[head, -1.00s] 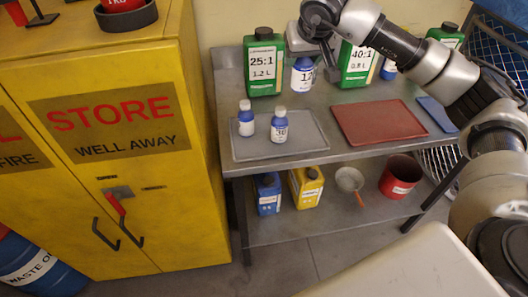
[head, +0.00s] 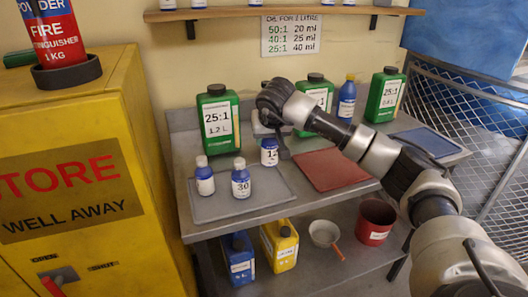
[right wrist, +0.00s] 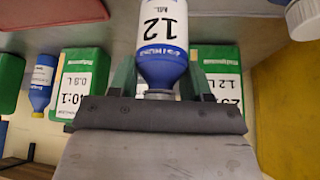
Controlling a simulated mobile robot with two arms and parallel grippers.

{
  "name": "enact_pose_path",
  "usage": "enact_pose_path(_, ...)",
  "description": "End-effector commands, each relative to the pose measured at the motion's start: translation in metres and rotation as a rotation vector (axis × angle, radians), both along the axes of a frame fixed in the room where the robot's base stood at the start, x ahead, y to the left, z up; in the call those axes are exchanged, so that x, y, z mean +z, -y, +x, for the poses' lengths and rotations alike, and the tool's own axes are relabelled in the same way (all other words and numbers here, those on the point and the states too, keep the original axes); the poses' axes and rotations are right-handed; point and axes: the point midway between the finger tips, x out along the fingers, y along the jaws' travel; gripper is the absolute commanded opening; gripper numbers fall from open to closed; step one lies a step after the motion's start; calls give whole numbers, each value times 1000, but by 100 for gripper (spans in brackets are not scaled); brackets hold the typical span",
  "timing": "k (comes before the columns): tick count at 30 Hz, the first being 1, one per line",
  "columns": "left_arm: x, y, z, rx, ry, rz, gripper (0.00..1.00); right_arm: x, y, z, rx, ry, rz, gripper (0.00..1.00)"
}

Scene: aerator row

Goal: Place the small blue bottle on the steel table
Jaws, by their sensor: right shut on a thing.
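My right gripper (head: 274,118) is shut on the neck of a small blue bottle (head: 269,152) with a white label reading 12. In the right wrist view the bottle (right wrist: 162,40) hangs with its neck between the fingers. In the head view it is upright over the steel table (head: 181,150), by the far right corner of a grey tray (head: 215,209). I cannot tell whether its base touches. Two other small blue bottles stand on the grey tray, one (head: 204,177) at left and one marked 30 (head: 241,181). My left gripper is out of view.
Green jugs (head: 217,120) and a taller blue bottle (head: 346,100) stand along the back. A red tray (head: 331,170) and a blue tray (head: 428,141) lie to the right. A shelf below holds containers. A yellow cabinet (head: 85,240) stands at left.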

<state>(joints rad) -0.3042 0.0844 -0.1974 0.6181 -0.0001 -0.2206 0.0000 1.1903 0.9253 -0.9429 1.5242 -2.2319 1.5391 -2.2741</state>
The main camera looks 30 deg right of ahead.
Motion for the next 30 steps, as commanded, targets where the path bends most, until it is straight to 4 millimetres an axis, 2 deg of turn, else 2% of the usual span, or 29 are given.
enact_pose_path(3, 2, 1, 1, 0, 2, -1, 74, -6, -9, 5, -1, -1, 1, 23)
enact_pose_path(7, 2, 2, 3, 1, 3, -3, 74, -13, -11, 6, -2, -1, -1, 23)
enact_pose_path(15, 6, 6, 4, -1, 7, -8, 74, -47, -10, 5, 0, -2, 0, 23)
enact_pose_path(26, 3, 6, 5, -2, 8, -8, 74, -52, -10, 5, -1, 0, 0, 23)
enact_pose_path(27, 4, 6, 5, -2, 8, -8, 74, -51, -10, 5, -1, -1, 0, 55)
enact_pose_path(30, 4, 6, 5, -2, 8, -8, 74, -51, -10, 5, -1, -1, 0, 70)
